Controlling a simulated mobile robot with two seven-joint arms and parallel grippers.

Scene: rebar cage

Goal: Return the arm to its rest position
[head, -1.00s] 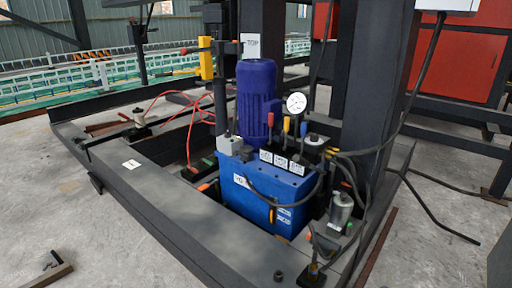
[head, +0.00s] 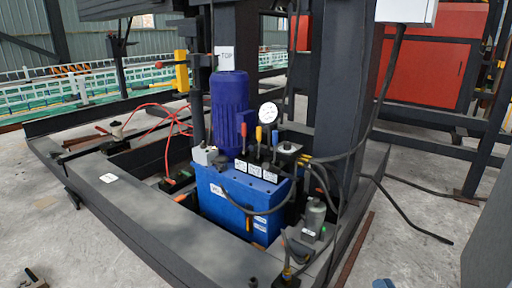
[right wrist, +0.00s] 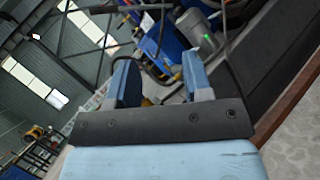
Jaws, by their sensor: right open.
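My right gripper shows in the right wrist view (right wrist: 160,82), with its two blue-grey fingers apart and nothing held between them. In the head view only a small bluish piece of it (head: 383,284) shows at the bottom edge, right of the machine. Past the fingers in the right wrist view are hoses and part of a blue unit, tilted in the picture. My left gripper is not in view.
A blue hydraulic unit (head: 236,203) with a motor (head: 229,108), gauge (head: 268,112) and levers stands inside a dark steel frame (head: 150,222). A dark column (head: 345,100) rises beside it. Black hoses and a cable (head: 405,213) run right. Bare concrete lies left.

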